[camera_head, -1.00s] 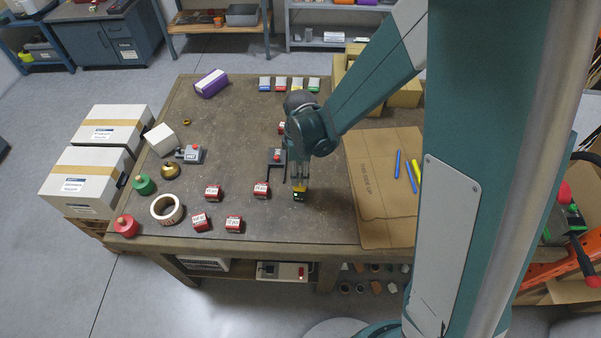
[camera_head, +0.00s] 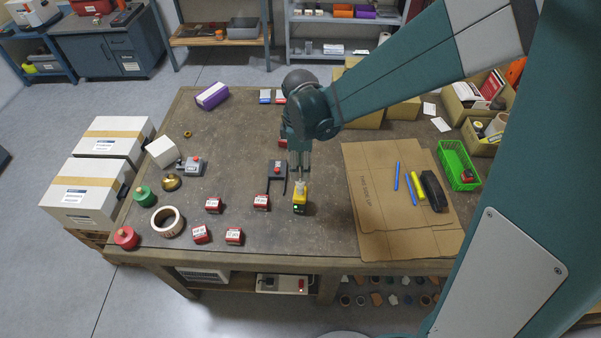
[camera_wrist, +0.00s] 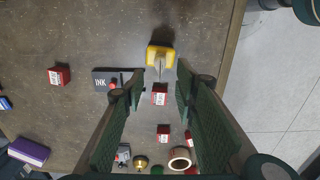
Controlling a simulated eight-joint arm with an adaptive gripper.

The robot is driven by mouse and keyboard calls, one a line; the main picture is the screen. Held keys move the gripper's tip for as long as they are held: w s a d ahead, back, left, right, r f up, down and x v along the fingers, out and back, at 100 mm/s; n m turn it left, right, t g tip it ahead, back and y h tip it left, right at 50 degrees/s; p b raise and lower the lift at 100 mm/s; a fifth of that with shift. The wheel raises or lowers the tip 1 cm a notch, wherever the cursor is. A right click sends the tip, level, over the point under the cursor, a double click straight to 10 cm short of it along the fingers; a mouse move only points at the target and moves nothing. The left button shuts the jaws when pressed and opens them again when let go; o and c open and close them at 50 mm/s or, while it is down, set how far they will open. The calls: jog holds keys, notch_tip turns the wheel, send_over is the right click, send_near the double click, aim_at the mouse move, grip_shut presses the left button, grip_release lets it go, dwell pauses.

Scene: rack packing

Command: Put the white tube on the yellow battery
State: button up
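The yellow battery (camera_head: 300,196) stands on the table near its front middle, with a dark base. It also shows at the top centre of the wrist view (camera_wrist: 153,53). A slim whitish piece, apparently the white tube (camera_wrist: 158,69), rises from the battery between my fingers; its exact seating on the battery is hard to tell. My gripper (camera_head: 300,172) points down directly above the battery. In the wrist view my gripper's two fingers (camera_wrist: 159,84) are spread, with a gap on each side of the tube.
A dark ink pad (camera_head: 278,169) lies just left of the battery. Several small red boxes (camera_head: 261,201) stand to the left and front-left. A tape roll (camera_head: 167,220) lies at the front left. Flat cardboard (camera_head: 369,217) with pens and a black object (camera_head: 433,191) covers the right.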

jog(key=shift+r, duration=1)
jog(key=shift+r, duration=0.1)
jog(key=shift+s+d+r, duration=0.1)
jog(key=shift+d+r, duration=0.35)
jog(key=s+d+r+m+t, duration=0.3)
jog(key=s+d+r+m, duration=0.5)
jog(key=d, duration=0.3)
jog(key=s+d+r+m+t, duration=0.4)
jog(key=s+d+r+m, duration=0.4)
jog(key=d+m, duration=0.2)
jog(key=shift+d+r, duration=0.35)
jog(key=shift+d, duration=0.9)
notch_tip(320, 180, down, 6)
jog(key=b, duration=0.5)
jog(key=shift+b, duration=0.4)
